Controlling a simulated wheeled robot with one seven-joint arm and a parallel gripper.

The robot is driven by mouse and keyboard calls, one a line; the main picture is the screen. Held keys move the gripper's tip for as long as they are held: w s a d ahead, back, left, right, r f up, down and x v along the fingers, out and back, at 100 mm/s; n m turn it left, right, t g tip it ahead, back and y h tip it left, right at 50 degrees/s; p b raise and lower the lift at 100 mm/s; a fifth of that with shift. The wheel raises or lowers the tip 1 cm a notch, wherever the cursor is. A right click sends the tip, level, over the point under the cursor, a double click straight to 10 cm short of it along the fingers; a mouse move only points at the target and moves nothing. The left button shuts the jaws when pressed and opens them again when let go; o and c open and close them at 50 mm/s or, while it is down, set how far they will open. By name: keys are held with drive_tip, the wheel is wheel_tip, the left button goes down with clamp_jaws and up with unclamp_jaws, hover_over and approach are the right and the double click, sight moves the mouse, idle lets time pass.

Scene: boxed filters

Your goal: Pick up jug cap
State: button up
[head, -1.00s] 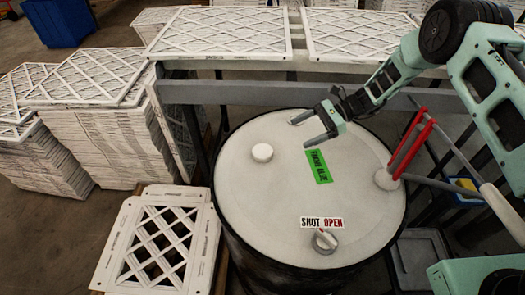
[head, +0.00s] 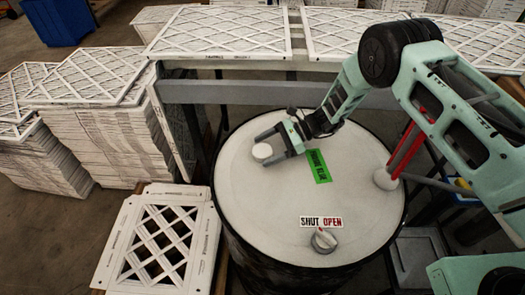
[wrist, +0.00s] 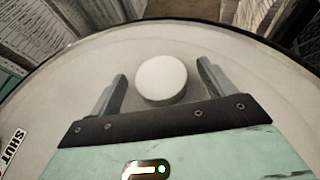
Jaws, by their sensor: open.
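The jug cap (head: 262,151) is a small round white disc on the pale drum lid (head: 265,215), left of the green label. My gripper (head: 267,147) is open, and its two grey fingers reach in from the right toward the cap. The cap's side nearest my gripper is partly close to the palm in view.
A green label (head: 318,166), a "SHUT OPEN" sign (head: 321,222) and a knob (head: 323,241) are on the lid. A red-handled fitting (head: 405,150) stands at its right. Stacked white filters (head: 80,140) stand at left, and a grey beam (head: 280,92) runs behind.

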drive_tip(key=c, duration=1)
drive_tip(key=shift+c, duration=0.2)
drive_tip(key=shift+r, duration=0.15)
